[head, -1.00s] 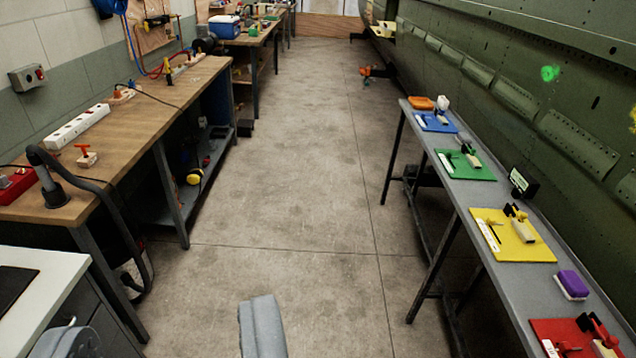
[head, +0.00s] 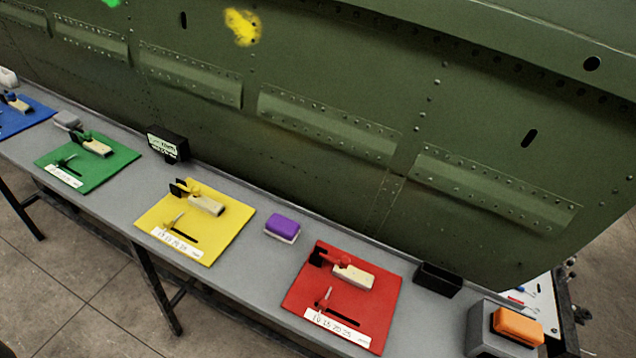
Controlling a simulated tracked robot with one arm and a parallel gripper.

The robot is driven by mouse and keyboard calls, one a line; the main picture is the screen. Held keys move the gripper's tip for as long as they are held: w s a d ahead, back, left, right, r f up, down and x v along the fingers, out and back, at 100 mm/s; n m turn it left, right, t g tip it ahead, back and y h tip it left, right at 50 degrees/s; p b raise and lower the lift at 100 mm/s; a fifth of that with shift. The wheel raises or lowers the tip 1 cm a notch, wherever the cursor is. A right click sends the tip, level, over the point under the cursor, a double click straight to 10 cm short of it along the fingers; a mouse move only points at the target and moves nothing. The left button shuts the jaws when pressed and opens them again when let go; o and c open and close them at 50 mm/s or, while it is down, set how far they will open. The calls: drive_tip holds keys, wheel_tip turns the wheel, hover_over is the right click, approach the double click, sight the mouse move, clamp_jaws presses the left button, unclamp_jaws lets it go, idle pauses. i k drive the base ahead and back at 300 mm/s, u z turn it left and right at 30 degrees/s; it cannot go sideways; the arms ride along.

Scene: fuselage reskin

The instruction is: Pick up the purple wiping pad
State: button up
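The purple wiping pad (head: 283,226) has a purple top and a whitish base. It lies on the long grey bench (head: 262,262), between the yellow mat (head: 160,212) and the red mat (head: 300,290). It stands apart from both mats, with bare bench around it. My gripper does not show in the head view now, so I cannot see its fingers or its place relative to the pad.
A green fuselage panel (head: 330,170) rises right behind the bench. Green (head: 118,172) and blue mats with tools lie further left. A black box (head: 438,279) and an orange pad on a grey block (head: 517,325) are at the right. Floor (head: 90,280) is clear in front.

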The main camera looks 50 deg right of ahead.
sight(286, 229)
drive_tip(key=z, duration=0.55)
drive_tip(key=i, duration=0.9)
drive_tip(key=z, duration=0.55)
